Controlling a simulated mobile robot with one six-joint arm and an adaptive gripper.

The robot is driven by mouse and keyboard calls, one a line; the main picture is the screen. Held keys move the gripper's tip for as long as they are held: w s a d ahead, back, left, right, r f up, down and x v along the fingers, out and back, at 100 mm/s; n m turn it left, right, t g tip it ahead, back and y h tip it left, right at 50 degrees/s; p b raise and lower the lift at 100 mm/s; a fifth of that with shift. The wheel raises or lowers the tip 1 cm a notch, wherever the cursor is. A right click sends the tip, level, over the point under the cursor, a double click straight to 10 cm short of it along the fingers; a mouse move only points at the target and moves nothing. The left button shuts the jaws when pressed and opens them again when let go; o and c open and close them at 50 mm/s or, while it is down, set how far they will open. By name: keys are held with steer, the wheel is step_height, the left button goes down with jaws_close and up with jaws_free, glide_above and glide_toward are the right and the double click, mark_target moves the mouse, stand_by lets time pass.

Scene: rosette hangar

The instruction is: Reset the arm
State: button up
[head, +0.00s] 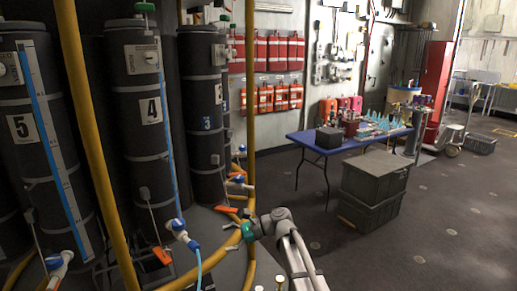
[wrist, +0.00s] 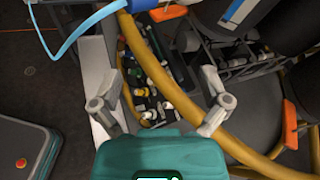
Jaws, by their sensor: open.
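My arm (head: 297,262) reaches up from the bottom of the head view and bends left at its top. My gripper (head: 235,241), with its teal body, is at the arm's end, low beside the yellow pipes. In the wrist view my gripper (wrist: 160,95) has its two grey fingers spread wide. I see nothing held between them. A yellow hose (wrist: 160,65) passes beyond the fingers and runs behind the right one. I cannot tell whether it touches that finger.
Dark tanks numbered 5 (head: 25,125), 4 (head: 150,110) and 3 (head: 207,122) stand left, with yellow pipes (head: 95,160) and a blue valve (head: 178,228) in front. A blue table (head: 305,140) and stacked grey crates (head: 370,190) stand right. Floor (head: 440,240) is clear at the right.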

steer(key=s+d+f+n+h+p, duration=0.1)
steer(key=s+d+f+n+h, duration=0.2)
steer(key=d, duration=0.6)
steer(key=s+d+f+n+t+h+p, duration=0.1)
steer(key=s+d+f+n+h, duration=0.2)
steer(key=d, duration=0.7)
steer(key=s+d+f+n+h+p, duration=0.1)
steer(key=s+d+f+n+h, duration=0.2)
steer(key=s+d+n+h, duration=0.4)
steer(key=s+d+h, duration=0.1)
steer(key=s+d, duration=0.1)
steer(key=shift+s+d+f+t, duration=0.15)
steer(key=shift+s+f+t, duration=0.05)
steer(key=shift+s+t, duration=0.2)
steer(key=c, duration=0.5)
steer(key=shift+c, duration=0.2)
